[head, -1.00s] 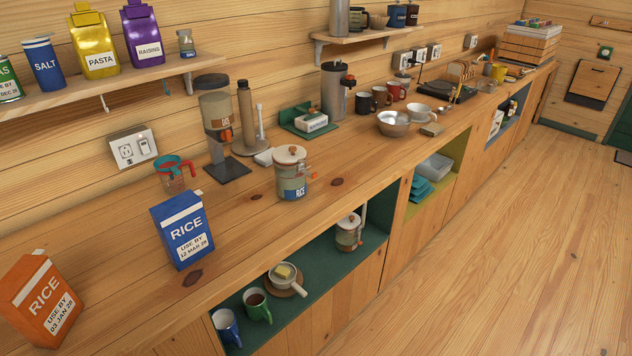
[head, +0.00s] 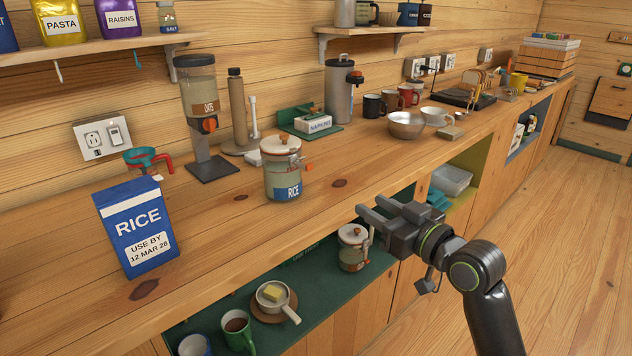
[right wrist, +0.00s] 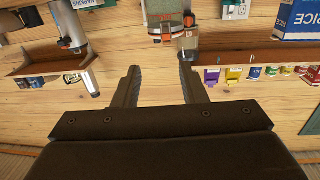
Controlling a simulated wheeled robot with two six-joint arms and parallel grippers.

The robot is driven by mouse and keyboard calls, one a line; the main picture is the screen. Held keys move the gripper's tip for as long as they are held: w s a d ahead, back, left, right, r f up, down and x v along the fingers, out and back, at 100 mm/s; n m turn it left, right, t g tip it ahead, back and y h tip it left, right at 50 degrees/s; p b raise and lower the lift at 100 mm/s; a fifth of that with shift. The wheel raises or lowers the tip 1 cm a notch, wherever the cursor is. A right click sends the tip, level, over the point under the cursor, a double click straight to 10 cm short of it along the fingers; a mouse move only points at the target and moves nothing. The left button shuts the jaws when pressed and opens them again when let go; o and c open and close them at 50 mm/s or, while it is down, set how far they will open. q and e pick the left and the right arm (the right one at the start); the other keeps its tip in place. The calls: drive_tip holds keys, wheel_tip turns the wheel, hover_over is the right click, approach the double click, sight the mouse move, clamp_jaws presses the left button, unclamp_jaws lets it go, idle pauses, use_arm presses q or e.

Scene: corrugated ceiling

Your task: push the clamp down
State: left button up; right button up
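The rice jar (head: 283,178) stands upright on the wooden counter, with a pale lid and a round brown knob. Its orange clamp (head: 308,167) sticks out from the right side of the jar near the rim. A second lidded jar (head: 353,247) with a wire and orange fitting stands in the green cubby below. My right gripper (head: 378,212) is in front of the counter edge, right of and lower than the rice jar, apart from it. Its fingers (right wrist: 160,85) are spread with nothing held, in the upside-down right wrist view. My left gripper is not seen.
A blue rice box (head: 137,227) stands left of the jar. The oats dispenser (head: 203,118) and a paper towel holder (head: 238,110) stand behind it. A metal bowl (head: 405,125) is farther right.

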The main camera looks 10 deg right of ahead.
approach(310, 167)
drive_tip(key=x, duration=0.8)
drive_tip(key=shift+p, duration=0.35)
clamp_jaws()
